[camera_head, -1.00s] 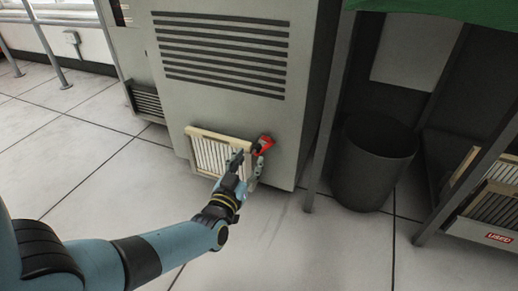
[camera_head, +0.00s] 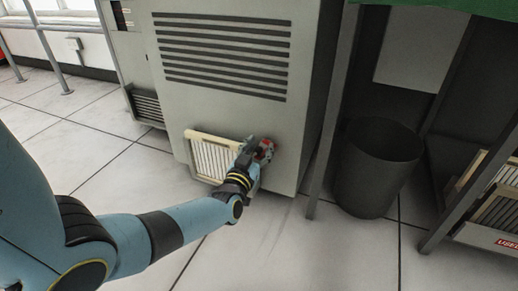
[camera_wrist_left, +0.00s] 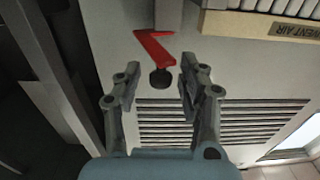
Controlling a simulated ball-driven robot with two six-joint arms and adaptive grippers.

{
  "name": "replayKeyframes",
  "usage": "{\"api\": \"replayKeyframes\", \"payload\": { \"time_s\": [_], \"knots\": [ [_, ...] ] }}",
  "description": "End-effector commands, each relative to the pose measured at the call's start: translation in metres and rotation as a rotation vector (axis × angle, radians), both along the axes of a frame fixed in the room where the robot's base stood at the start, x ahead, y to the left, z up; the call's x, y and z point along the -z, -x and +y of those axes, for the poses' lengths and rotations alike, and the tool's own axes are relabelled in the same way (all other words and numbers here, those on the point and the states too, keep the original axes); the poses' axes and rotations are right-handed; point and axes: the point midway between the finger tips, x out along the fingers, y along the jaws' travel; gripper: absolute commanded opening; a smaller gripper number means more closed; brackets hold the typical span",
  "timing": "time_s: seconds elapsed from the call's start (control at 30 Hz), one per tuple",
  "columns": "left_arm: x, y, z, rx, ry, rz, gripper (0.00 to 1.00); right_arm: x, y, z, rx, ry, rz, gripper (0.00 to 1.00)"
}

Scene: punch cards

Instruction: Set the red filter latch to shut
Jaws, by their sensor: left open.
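The red filter latch (camera_wrist_left: 155,48) shows in the left wrist view as a bent red lever on a dark round pivot (camera_wrist_left: 160,79), on the grey cabinet face. My left gripper (camera_wrist_left: 156,80) is open there, its two fingers on either side of the pivot, with the red lever extending beyond the fingertips. I cannot tell whether the fingers touch it. In the head view the latch (camera_head: 266,150) is partly hidden by my left gripper (camera_head: 257,150). The pleated filter (camera_head: 215,157), in a cream frame, sits in the lower cabinet front, left of the latch. My right gripper is not in view.
The grey cabinet (camera_head: 222,111) has dark vent slots above the filter. A table leg (camera_head: 332,120) and a dark waste bin (camera_head: 376,170) stand to the right. A rack marked "USED" (camera_head: 490,238) is at far right. The floor in front is clear.

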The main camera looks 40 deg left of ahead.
Motion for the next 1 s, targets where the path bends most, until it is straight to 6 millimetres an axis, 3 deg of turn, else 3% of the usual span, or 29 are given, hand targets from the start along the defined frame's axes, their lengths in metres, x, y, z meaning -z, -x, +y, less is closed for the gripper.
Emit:
{"api": "replayKeyframes", "payload": {
  "time_s": [0.07, 0.4, 1.0],
  "knots": [
    [-0.0001, 0.0, 0.0001, 0.0, 0.0, 0.0, 0.41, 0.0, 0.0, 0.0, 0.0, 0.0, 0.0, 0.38],
    [0.0001, 0.0003, 0.0, 0.0, 0.0, 0.0, 0.0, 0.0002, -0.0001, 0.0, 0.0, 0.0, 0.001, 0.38],
    [0.0017, 0.0028, -0.0003, 0.0, 0.001, 0.003, 0.0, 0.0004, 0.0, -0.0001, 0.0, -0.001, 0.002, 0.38]
  ]
}}
